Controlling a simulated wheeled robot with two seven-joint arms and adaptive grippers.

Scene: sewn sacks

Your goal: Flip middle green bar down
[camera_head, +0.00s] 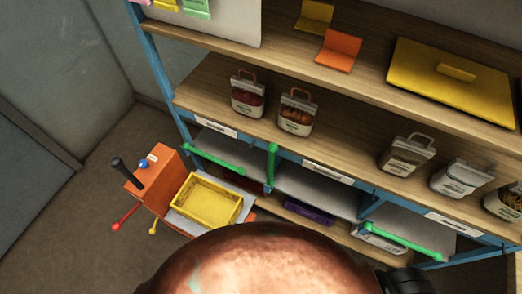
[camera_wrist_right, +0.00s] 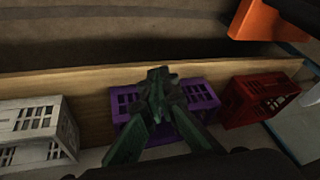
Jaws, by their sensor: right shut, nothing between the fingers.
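The middle green bar (camera_head: 272,163) stands upright at the left end of the middle lower bay of the shelf in the head view. The left green bar (camera_head: 214,158) and the right green bar (camera_head: 402,242) lie roughly level across their bays. My right gripper (camera_wrist_right: 159,80) is shut and empty in the wrist view, in front of a purple crate (camera_wrist_right: 199,96). No green bar is clearly visible there. The fingers are dark in shadow. Neither gripper shows in the head view, where a large rounded copper-coloured shape fills the bottom middle. My left gripper is out of view.
An orange cart (camera_head: 150,172) with a yellow tray (camera_head: 207,201) stands left of the shelf. Several sacks stand on the middle shelf board (camera_head: 350,140). White (camera_wrist_right: 36,130) and red (camera_wrist_right: 258,100) crates flank the purple one. Bare floor (camera_head: 60,235) lies at the left.

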